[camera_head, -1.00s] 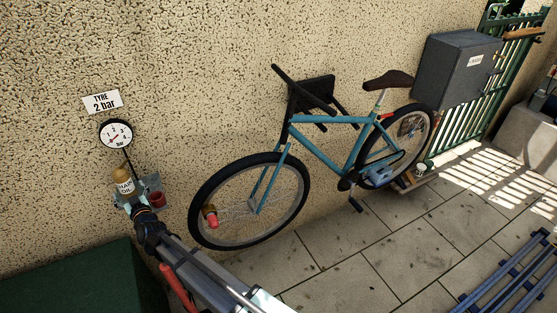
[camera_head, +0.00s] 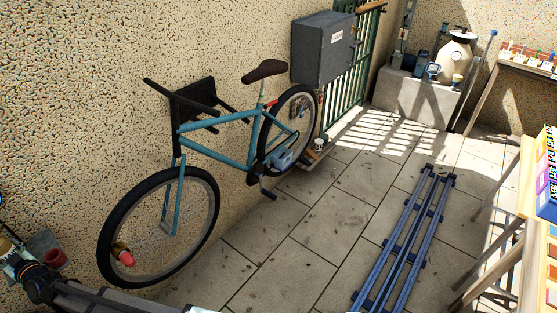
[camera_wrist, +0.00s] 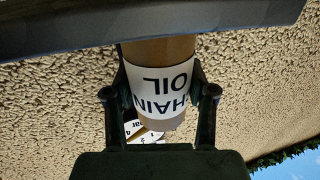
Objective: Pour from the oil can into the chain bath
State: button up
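The oil can, a tan cylinder with a white "CHAIN OIL" label, sits between my gripper's fingers (camera_wrist: 161,98) in the wrist view, where the can (camera_wrist: 160,84) looks inverted. Its upper end in that picture is cut off by a dark bar. In the head view the can (camera_head: 6,246) is at the left edge, partly out of frame, with my gripper (camera_head: 14,262) around it. A blue box-like part (camera_head: 285,158) sits low at the bicycle's rear wheel, by the chain; it may be the chain bath, but I cannot tell for sure.
The blue bicycle (camera_head: 222,142) stands along the wall. A small cup (camera_head: 318,143) is by the rear wheel. A blue rack (camera_head: 408,240) lies on the paving; open floor lies between it and the bicycle.

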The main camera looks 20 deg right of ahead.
jog(key=shift+c, duration=0.9)
jog(key=shift+r+p, duration=2.25)
jog(key=shift+r, duration=0.3)
